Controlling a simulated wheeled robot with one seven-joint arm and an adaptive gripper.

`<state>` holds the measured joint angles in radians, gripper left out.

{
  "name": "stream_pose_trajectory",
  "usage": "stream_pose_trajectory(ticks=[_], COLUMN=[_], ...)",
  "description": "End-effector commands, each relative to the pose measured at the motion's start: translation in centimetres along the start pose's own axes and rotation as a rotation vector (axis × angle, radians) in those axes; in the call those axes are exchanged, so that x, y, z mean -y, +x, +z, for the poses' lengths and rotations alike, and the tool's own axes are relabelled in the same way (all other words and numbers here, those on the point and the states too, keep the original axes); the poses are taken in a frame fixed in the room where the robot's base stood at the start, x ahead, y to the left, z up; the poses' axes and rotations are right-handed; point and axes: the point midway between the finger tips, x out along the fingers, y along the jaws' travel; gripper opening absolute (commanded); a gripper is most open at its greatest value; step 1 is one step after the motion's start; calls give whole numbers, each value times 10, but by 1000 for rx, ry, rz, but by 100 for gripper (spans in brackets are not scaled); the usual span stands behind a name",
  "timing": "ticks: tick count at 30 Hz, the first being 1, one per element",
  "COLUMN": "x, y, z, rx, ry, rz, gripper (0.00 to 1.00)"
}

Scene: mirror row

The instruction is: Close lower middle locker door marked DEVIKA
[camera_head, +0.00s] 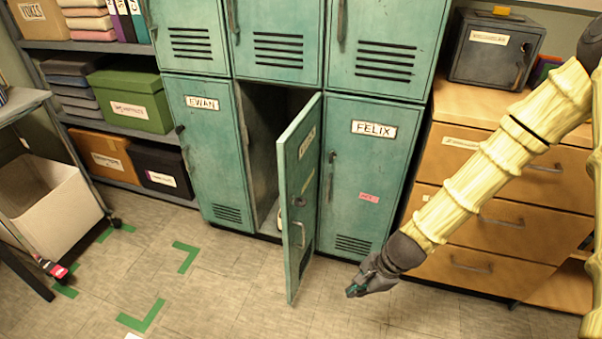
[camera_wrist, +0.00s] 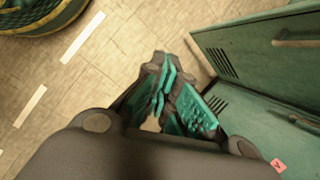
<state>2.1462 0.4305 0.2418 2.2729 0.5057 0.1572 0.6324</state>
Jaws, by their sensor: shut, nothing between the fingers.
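The lower middle locker door (camera_head: 298,190) is teal and stands wide open, swung out toward me, with its hinge side on the right, next to the FELIX locker. Its label is seen too edge-on to read. The dark inside of the locker (camera_head: 262,125) shows to its left. My gripper (camera_head: 357,289) is shut and empty, to the right of the open door and in front of the FELIX locker, apart from both. In the wrist view my gripper (camera_wrist: 165,95) points down over the floor, and a teal door (camera_wrist: 255,45) shows at the upper right.
The EWAN locker (camera_head: 208,150) and FELIX locker (camera_head: 365,180) are shut. A wooden drawer cabinet (camera_head: 490,215) stands right, under my arm. Shelves with a green box (camera_head: 130,98) and a white bin (camera_head: 45,205) are at left. Floor left of the door is clear, with green tape marks (camera_head: 140,317).

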Motion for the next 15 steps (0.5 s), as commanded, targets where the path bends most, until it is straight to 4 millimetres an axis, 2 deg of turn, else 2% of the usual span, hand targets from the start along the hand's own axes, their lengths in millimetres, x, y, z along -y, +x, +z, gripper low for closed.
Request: stream_pose_trajectory(ticks=[1,6,9,12,15], x=[25,88,118,141,155], y=[-37,-119,-162,-197,-220], z=[15,55,74,90,100], rx=[36,178,260,329,376], ry=[68,289,395,470,519], rz=[-31,-98,-125,-142,-151], gripper=[0,0,0,0,0])
